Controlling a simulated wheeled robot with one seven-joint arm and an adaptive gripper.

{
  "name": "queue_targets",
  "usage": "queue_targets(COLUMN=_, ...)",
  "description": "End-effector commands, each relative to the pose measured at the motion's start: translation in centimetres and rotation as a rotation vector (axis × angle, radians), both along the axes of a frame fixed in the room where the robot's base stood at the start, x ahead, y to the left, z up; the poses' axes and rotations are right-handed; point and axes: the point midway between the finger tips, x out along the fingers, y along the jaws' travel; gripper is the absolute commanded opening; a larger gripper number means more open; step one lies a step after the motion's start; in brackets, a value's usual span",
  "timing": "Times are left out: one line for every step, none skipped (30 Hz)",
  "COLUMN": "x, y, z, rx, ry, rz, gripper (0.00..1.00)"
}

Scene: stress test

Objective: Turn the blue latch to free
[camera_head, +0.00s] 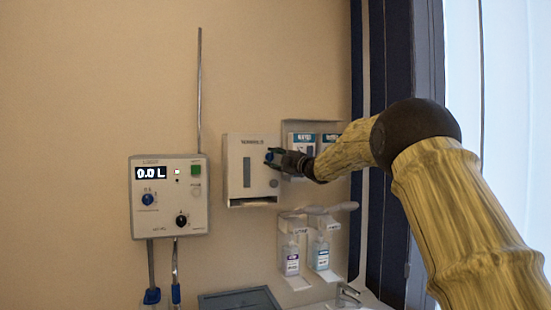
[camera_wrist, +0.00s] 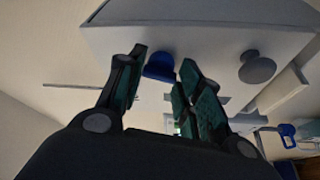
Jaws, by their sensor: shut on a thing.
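The blue latch (camera_wrist: 160,66) is on the face of a white wall dispenser (camera_head: 234,150). In the wrist view it shows between the two fingertips of my gripper (camera_wrist: 163,64). My gripper is shut on the latch, one finger on each side. In the head view my gripper (camera_head: 271,158) reaches in from the right at the dispenser's upper right, and only a bit of blue shows there. The latch's exact angle is hard to tell. A grey round knob (camera_wrist: 257,69) sits beside the latch on the same face; in the head view it is below my gripper.
A control box (camera_head: 168,217) with a "0.0 L" display and a blue knob (camera_head: 148,199) hangs to the left. Glove boxes (camera_head: 301,142) are behind my gripper. Two pump bottles (camera_head: 292,258) hang below, above a sink tap (camera_head: 348,291). Bare wall lies between box and dispenser.

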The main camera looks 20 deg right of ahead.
Motion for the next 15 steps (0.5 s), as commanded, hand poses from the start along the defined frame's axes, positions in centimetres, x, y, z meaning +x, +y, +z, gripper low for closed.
queue_targets(x=0.04, y=-0.12, z=0.09, rx=-0.042, ry=0.001, rz=-0.002, gripper=0.12)
queue_targets(x=0.04, y=-0.1, z=0.11, rx=-0.065, ry=0.0, rz=-0.002, gripper=0.12)
queue_targets(x=0.03, y=-0.09, z=0.14, rx=-0.096, ry=-0.001, rz=-0.001, gripper=0.12)
queue_targets(x=0.03, y=-0.07, z=0.17, rx=-0.117, ry=-0.003, rz=-0.001, gripper=0.12)
queue_targets(x=0.03, y=-0.13, z=0.19, rx=-0.138, ry=-0.003, rz=-0.001, gripper=0.12)
queue_targets(x=0.04, y=-0.15, z=0.22, rx=-0.164, ry=-0.005, rz=-0.002, gripper=0.12)
queue_targets(x=0.04, y=-0.13, z=0.23, rx=-0.182, ry=-0.004, rz=-0.001, gripper=0.12)
queue_targets(x=0.05, y=-0.13, z=0.24, rx=-0.201, ry=-0.005, rz=-0.001, gripper=0.12)
queue_targets(x=0.05, y=-0.11, z=0.27, rx=-0.222, ry=-0.006, rz=-0.002, gripper=0.12)
queue_targets(x=0.05, y=-0.13, z=0.27, rx=-0.237, ry=-0.007, rz=-0.002, gripper=0.12)
queue_targets(x=0.05, y=-0.17, z=0.28, rx=-0.25, ry=-0.008, rz=-0.002, gripper=0.12)
queue_targets(x=0.04, y=-0.2, z=0.28, rx=-0.268, ry=-0.008, rz=-0.002, gripper=0.12)
queue_targets(x=0.03, y=-0.18, z=0.28, rx=-0.278, ry=-0.008, rz=-0.002, gripper=0.12)
queue_targets(x=0.03, y=-0.16, z=0.28, rx=-0.288, ry=-0.008, rz=-0.002, gripper=0.12)
queue_targets(x=0.03, y=-0.14, z=0.28, rx=-0.3, ry=-0.009, rz=-0.001, gripper=0.12)
